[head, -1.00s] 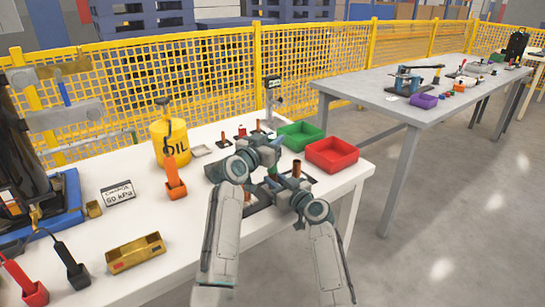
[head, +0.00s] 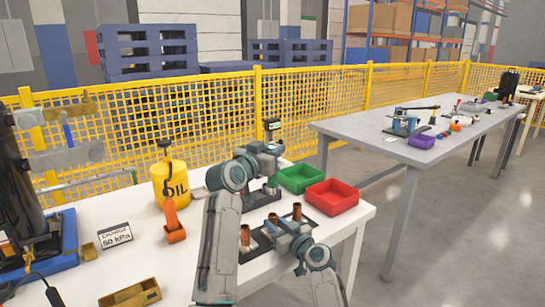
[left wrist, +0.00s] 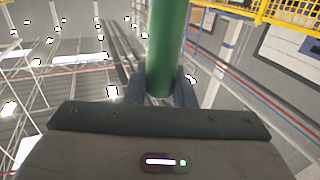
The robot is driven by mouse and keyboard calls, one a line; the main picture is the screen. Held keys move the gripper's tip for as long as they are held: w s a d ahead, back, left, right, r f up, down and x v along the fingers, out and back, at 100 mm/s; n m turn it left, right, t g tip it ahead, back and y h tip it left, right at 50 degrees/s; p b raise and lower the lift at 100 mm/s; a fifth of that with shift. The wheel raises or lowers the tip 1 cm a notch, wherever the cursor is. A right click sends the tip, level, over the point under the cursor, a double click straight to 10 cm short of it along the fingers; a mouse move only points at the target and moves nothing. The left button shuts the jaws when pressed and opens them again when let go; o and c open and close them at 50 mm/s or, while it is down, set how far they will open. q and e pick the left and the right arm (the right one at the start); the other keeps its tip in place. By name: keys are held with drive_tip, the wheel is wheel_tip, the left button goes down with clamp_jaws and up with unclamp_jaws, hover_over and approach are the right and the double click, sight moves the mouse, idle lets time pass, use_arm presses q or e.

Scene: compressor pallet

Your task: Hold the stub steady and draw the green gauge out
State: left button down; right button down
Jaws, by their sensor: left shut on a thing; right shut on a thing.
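The green gauge (left wrist: 165,50) is a smooth green cylinder between the two fingers of my left gripper (left wrist: 161,88) in the left wrist view. In the head view my left gripper (head: 266,150) is raised above the far part of the white table; the gauge cannot be made out there. My right gripper (head: 283,228) is low over the dark plate, shut on a stub whose gripped part its jaws hide. Copper-coloured stubs stand upright around it: one behind (head: 297,211), one behind and left (head: 272,218), one farther left (head: 245,235).
A green tray (head: 299,179) and a red tray (head: 332,197) stand at the right rear of the white table (head: 190,270). A yellow oil can (head: 171,184) and an orange holder (head: 174,235) stand left. A yellow mesh fence (head: 210,115) runs behind.

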sight(270, 180)
drive_tip(key=c, duration=1.1)
unclamp_jaws()
drive_tip(key=v, duration=1.2)
drive_tip(key=x, duration=1.1)
drive_tip(key=shift+w+a, duration=0.15)
drive_tip(key=shift+w, duration=0.05)
use_arm(q)
wheel_tip(270, 180, down, 9)
drive_tip(key=shift+r, duration=0.2)
use_arm(e)
drive_tip(key=shift+w+a, duration=0.15)
drive_tip(key=shift+w, duration=0.05)
